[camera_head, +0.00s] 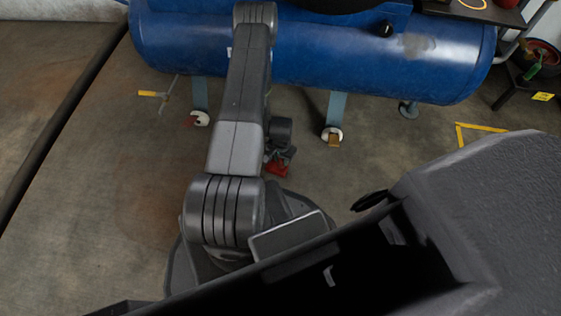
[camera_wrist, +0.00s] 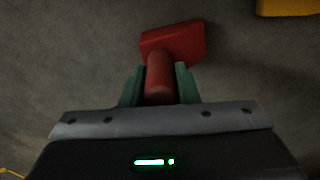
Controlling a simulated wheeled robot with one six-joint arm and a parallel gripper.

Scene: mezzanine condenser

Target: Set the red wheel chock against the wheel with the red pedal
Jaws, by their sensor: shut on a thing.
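The red wheel chock (camera_head: 277,169) shows just below my gripper (camera_head: 279,155) in the head view, partly hidden by it. In the wrist view the chock (camera_wrist: 173,42) has a red round handle (camera_wrist: 160,78), and my gripper (camera_wrist: 160,85) is shut on it with its green fingers on both sides. The wheel with the red pedal (camera_head: 188,121) is the pale wheel (camera_head: 201,118) under the left leg of the blue tank, to the upper left of my gripper. The chock is apart from this wheel.
Another pale wheel (camera_head: 332,132) with a yellow-brown pedal (camera_head: 334,141) is under the right leg of the blue tank (camera_head: 330,55). A yellow-ended object (camera_head: 148,93) is at left. A yellow block (camera_wrist: 288,7) shows in the wrist view. Floor between the wheels looks clear.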

